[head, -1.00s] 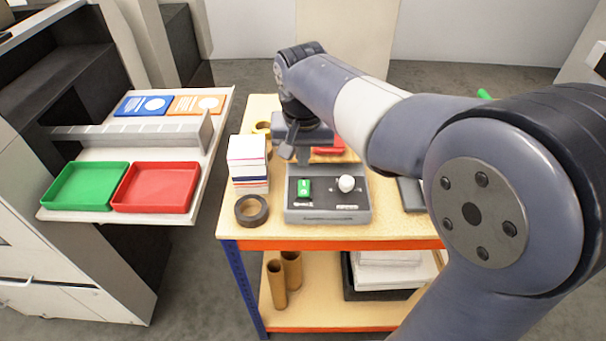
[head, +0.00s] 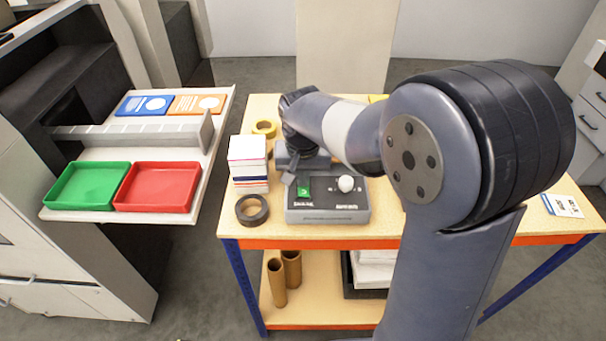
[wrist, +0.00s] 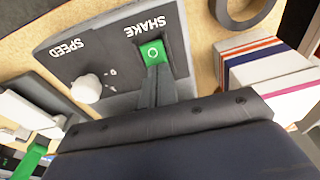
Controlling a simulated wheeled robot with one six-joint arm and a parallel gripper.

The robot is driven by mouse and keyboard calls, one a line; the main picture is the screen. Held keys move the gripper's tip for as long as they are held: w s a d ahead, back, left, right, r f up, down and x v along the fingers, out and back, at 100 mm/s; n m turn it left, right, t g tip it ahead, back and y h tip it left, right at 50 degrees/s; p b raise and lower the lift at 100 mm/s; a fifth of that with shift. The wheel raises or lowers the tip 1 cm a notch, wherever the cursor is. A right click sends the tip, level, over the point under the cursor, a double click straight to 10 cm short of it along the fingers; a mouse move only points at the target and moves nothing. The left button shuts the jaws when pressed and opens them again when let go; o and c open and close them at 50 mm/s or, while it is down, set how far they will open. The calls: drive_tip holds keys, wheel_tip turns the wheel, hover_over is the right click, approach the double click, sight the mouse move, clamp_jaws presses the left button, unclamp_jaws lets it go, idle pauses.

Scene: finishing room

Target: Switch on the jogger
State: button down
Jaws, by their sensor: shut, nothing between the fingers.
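The jogger's grey control box (head: 328,214) sits on the table's front part. It carries a green rocker switch (head: 304,187) at its left and a white knob (head: 346,183) to the right. In the wrist view the switch (wrist: 153,52) shows a circle mark beside the word SHAKE, and the knob (wrist: 87,88) is near SPEED. My gripper (wrist: 155,80) is shut and empty, its fingertips right at the near end of the switch and hiding that end. I cannot tell whether they touch it. In the head view my gripper (head: 289,177) is at the box's back left.
A paper stack (head: 248,165) stands close left of the box, with a dark tape roll (head: 252,210) in front of it. A yellow roll (head: 264,129) lies behind. Green (head: 86,186) and red (head: 156,187) trays sit on a shelf to the left.

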drive_tip(key=shift+w+p, duration=0.1)
drive_tip(key=shift+p, duration=0.3)
drive_tip(key=shift+f+g, duration=0.3)
drive_tip(key=shift+g, duration=0.1)
drive_tip(key=shift+s, duration=0.9)
drive_tip(key=shift+r, duration=0.35)
wheel_tip(320, 180, up, 14)
drive_tip(key=s+p, duration=0.1)
drive_tip(key=shift+s+f+p, duration=0.15)
drive_tip(key=shift+f+p, duration=0.05)
drive_tip(key=shift+p, duration=0.2)
